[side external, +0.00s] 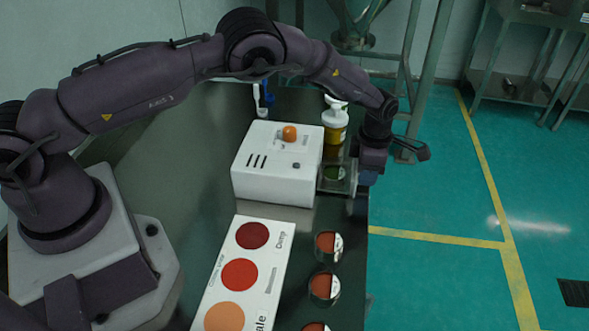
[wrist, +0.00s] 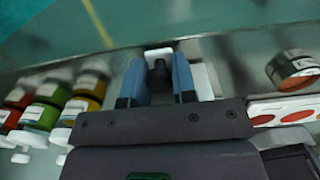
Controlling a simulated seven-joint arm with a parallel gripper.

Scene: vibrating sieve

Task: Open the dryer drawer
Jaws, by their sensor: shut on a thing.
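The dryer is a white box (side external: 262,187) with an orange knob (side external: 289,133) on top, in the middle of the side view. Its drawer (side external: 337,186) sticks out of the right side, with a round green thing (side external: 334,173) in it. My gripper (side external: 369,178) is at the drawer's outer end, pointing down. In the wrist view its blue fingers (wrist: 160,80) are shut on a dark handle (wrist: 159,74) between them. A white part (wrist: 158,54) shows beyond the fingertips. My gripper hides most of the drawer front.
A white card (side external: 265,262) with red and orange discs lies in front of the dryer. Several round tins (side external: 325,286) stand to its right. A yellow bottle (side external: 335,122) with a white pump is behind the drawer. The table's right edge is close to my gripper.

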